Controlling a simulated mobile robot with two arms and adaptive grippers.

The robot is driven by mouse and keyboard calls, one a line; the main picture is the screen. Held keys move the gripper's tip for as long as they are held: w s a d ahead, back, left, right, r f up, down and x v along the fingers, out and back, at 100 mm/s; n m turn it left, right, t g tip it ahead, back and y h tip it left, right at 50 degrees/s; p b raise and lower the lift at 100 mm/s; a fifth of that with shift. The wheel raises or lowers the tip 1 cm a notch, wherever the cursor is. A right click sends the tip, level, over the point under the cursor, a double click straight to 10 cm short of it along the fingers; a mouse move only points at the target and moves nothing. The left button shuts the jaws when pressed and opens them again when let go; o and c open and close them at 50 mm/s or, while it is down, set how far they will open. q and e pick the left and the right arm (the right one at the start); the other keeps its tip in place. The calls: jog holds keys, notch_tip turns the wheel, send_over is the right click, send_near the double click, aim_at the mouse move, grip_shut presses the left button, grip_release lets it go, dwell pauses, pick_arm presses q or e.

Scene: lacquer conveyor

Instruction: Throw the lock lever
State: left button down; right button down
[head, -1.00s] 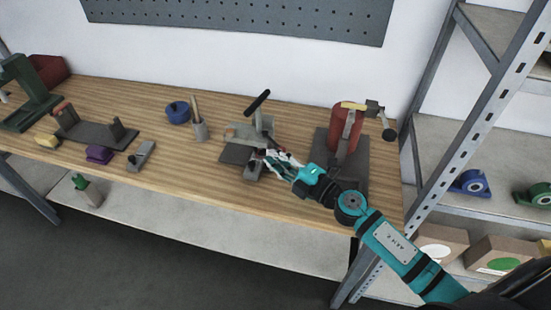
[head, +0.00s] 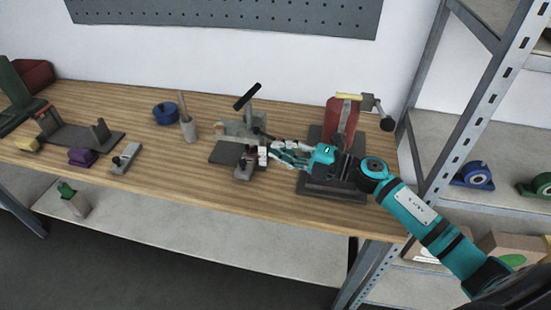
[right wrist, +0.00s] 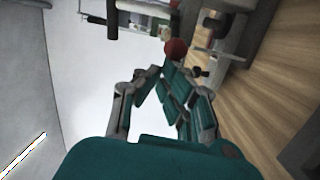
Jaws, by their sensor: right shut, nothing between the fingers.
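A grey fixture (head: 228,151) stands on the bench with a long black-handled lever (head: 247,97) tilted up at its back. A small grey block (head: 243,172) sits at its front. My right gripper (head: 262,156) is shut and empty, its fingertips beside the right side of the fixture. In the right wrist view a round red knob (right wrist: 175,50) is just beyond the fingertips (right wrist: 165,75). I cannot tell whether they touch. The fingers hide part of the fixture in the head view. My left gripper is not in view.
A red cylinder (head: 341,122) with a crank stands on a dark base behind my right arm. To the left are a grey cup (head: 189,132), a blue round pot (head: 165,113), a grey clamp block (head: 126,158) and a purple block (head: 82,157). The shelf rack (head: 470,90) is at right.

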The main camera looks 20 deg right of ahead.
jog(key=shift+w+d, duration=0.25)
jog(key=shift+d, duration=0.3)
jog(key=shift+w+d, duration=0.25)
jog(key=shift+d, duration=0.25)
